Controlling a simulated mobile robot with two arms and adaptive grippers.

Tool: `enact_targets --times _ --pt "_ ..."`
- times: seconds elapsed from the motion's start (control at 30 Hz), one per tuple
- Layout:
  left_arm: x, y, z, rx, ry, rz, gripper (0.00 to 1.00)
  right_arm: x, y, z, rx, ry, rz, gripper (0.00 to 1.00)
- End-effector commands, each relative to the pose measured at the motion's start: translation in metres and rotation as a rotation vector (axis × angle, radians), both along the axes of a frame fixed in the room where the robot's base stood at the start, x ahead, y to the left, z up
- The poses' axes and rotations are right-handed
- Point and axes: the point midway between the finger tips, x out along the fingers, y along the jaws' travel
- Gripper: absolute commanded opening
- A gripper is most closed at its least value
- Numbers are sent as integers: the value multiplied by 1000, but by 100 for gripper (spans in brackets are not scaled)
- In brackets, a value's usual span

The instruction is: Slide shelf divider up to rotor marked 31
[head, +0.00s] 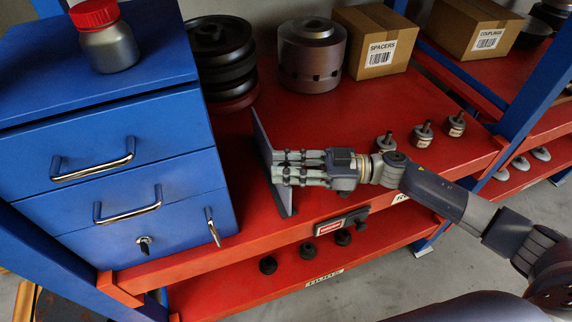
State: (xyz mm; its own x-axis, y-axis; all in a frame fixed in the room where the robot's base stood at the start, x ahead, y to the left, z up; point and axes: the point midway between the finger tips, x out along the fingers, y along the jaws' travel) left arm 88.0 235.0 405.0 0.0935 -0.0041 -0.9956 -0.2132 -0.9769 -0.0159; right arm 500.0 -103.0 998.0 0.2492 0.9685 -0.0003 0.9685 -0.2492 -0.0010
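The shelf divider (262,140), a thin grey upright plate on a foot, stands on the red shelf right of the blue drawer cabinet. Three small rotors with shafts and pale labels stand to its right: a left one (385,142), a middle one (421,135) and a right one (455,125). Their numbers are too small to read, so I cannot tell which is 31. My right gripper (274,167) points left, its fingertips at the divider's right face. Its fingers lie nearly parallel; whether they touch the plate or are fully shut is unclear. My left gripper is out of view.
The blue drawer cabinet (110,140) bounds the left side. Dark discs (220,60), a large metal cylinder (311,55) and a SPACERS box (372,42) stand behind. A red-and-white-labelled item (341,222) sits at the shelf's front edge. Shelf between divider and rotors is mostly clear.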

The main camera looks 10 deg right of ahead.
Motion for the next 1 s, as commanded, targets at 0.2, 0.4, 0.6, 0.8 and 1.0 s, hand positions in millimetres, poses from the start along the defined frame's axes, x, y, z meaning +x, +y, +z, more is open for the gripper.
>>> enact_targets --times 0.2,0.4,0.6,0.8,1.0 --pt "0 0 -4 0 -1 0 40 5 -21 -1 -5 -1 -8 0" --pt "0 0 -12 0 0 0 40 12 -67 -2 -5 -3 -8 0" --pt "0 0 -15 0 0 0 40 14 -86 1 -1 -5 -7 0" --pt "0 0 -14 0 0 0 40 14 -86 2 1 -5 -6 0" --pt "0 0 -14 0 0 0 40 14 -85 2 1 -4 -5 43"
